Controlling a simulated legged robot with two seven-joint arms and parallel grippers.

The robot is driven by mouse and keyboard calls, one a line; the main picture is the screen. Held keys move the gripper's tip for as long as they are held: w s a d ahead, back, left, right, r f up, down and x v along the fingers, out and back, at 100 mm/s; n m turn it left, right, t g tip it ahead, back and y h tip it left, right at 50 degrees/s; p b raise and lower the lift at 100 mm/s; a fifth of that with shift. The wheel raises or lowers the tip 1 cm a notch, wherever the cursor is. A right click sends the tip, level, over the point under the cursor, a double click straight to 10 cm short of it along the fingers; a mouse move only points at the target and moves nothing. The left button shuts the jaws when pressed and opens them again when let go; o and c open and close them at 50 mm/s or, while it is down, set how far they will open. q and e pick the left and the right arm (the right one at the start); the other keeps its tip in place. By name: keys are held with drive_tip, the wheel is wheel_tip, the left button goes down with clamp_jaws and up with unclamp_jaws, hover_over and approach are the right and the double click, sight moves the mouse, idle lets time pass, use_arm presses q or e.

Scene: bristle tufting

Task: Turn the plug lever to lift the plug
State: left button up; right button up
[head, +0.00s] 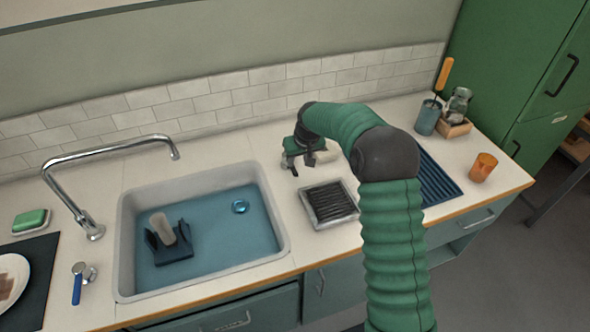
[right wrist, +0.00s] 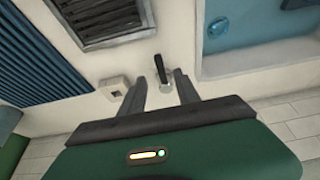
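The plug lever (right wrist: 160,70) has a black handle on a small metal base and stands on the counter beside the sink. In the right wrist view it lies between and just beyond the fingertips of my right gripper (right wrist: 160,88), which is open; I see no clear contact. In the head view my right gripper (head: 298,163) is low over the counter, right of the sink, and mostly hides the lever. The plug (head: 240,207) is a round, shiny blue disc in the sink; it also shows in the right wrist view (right wrist: 217,27). My left gripper is not in view.
The sink (head: 128,205) holds bluish water and a dark holder (head: 172,252) with a grey cylinder. A small pale block (right wrist: 113,88) sits near my right fingers. A dark-slatted tray (head: 330,204) and ribbed blue mat (head: 436,178) lie right. A tap (head: 110,150) stands left.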

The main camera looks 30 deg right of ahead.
sight(295, 171)
drive_tip(key=x, duration=0.9)
drive_tip(key=shift+d, duration=0.2)
drive_tip(key=shift+a+r, duration=0.1)
drive_tip(key=shift+r, duration=0.05)
drive_tip(key=shift+c, duration=0.6)
clamp_jaws()
